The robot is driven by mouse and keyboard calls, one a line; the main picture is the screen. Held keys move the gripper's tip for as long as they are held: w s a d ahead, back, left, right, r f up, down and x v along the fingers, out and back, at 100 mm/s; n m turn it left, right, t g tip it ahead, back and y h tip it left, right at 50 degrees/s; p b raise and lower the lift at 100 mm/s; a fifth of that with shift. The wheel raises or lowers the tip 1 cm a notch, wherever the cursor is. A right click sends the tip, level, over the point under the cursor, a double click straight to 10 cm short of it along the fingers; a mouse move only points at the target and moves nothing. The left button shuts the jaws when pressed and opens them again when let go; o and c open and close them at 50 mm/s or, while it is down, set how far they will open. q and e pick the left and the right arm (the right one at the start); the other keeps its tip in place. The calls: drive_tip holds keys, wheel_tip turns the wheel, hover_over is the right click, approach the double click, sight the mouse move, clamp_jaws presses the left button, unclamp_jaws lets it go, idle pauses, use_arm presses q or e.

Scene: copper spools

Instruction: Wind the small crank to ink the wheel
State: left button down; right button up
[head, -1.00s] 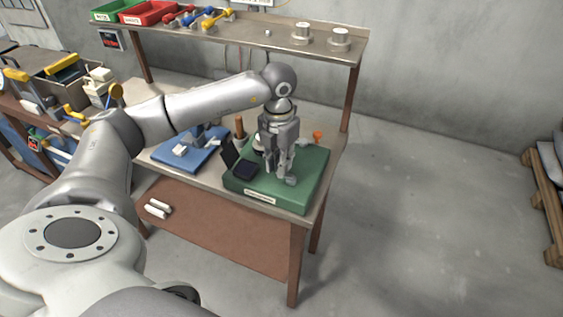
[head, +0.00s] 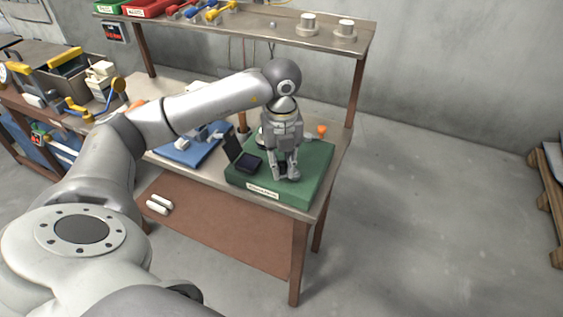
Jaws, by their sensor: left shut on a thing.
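A green base (head: 316,180) with a white label on its front edge stands at the right end of the workbench. A black open pad box (head: 248,161) sits on its left side. My left gripper (head: 286,173) points down over the middle of the base. Its fingers are closed low on a small part there, taken to be the small crank, which the fingers almost wholly hide. The wheel is mostly hidden behind the gripper. A small orange piece (head: 321,131) shows behind it to the right. My right gripper is not in view.
A blue base (head: 186,153) with grey parts lies left of the green one on the workbench (head: 216,172). A raised shelf (head: 283,36) with metal cylinders runs behind my arm. A pallet (head: 548,190) stands at the far right; the floor between is clear.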

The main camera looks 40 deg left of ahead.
sight(282, 163)
use_arm(q)
drive_tip(key=shift+d+n, duration=0.1)
drive_tip(key=shift+n, duration=0.3)
drive_tip(key=c, duration=1.3)
unclamp_jaws()
drive_tip(key=shift+s, duration=0.1)
drive_tip(key=shift+r, duration=0.15)
wheel_tip(282, 163, up, 12)
drive_tip(key=shift+f, duration=0.1)
drive_tip(key=shift+f, duration=0.1)
